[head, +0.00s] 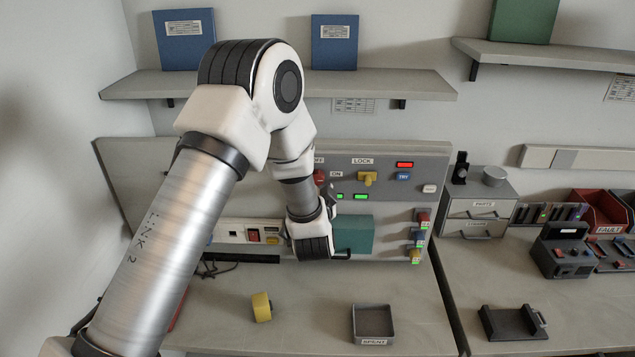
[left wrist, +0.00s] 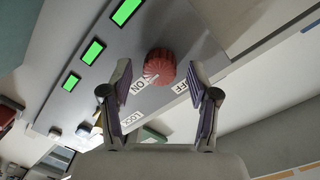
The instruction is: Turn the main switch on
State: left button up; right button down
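The main switch is a red ribbed knob (head: 320,177) on the grey upright panel, with OFF above it and ON at its right. In the left wrist view the red knob (left wrist: 160,66) sits between and beyond the fingertips of my left gripper (left wrist: 159,72). The fingers are open, apart from each other, and no contact with the knob shows. A pale mark shows at the knob's edge on the ON side; I cannot tell its exact setting. In the head view my left gripper (head: 328,198) is mostly hidden by its own wrist. My right gripper is not in view.
A yellow LOCK knob (head: 367,178) and a blue TRY button (head: 404,176) are close by at the right. Green lamps (head: 361,197) and a red lamp (head: 405,165) are lit.

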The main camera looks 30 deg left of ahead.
pick_arm(q)
jog(key=v, duration=1.2)
jog(key=shift+a, duration=0.1)
jog(key=s+f+g+h+b, duration=0.1)
jog(key=s+f+g, duration=0.1)
jog(key=f, duration=0.6)
jog(key=s+f+g+h+b, duration=0.1)
jog(key=s+f, duration=0.3)
jog(key=f, duration=0.5)
jog(key=s+f+g+h+b, duration=0.1)
jog(key=s+f+g+h, duration=0.1)
jog(key=f, duration=0.6)
jog(key=shift+s+f+m+g, duration=0.2)
jog(key=shift+s+g, duration=0.1)
jog(key=shift+s, duration=0.15)
jog(key=shift+s+f+m+g, duration=0.2)
jog(key=shift+s+g, duration=0.1)
jog(key=shift+s, duration=0.2)
jog(key=s+d+f+n+g+h, duration=0.2)
jog(key=s+d+f+g, duration=0.2)
jog(key=s, duration=0.4)
jog(key=s+d+f+n+g+h, duration=0.2)
jog(key=s+d+f+g+h, duration=0.1)
jog(key=s+f, duration=0.4)
jog(key=s+d+g, duration=0.1)
jog(key=s, duration=0.1)
jog(key=shift+s+g, duration=0.3)
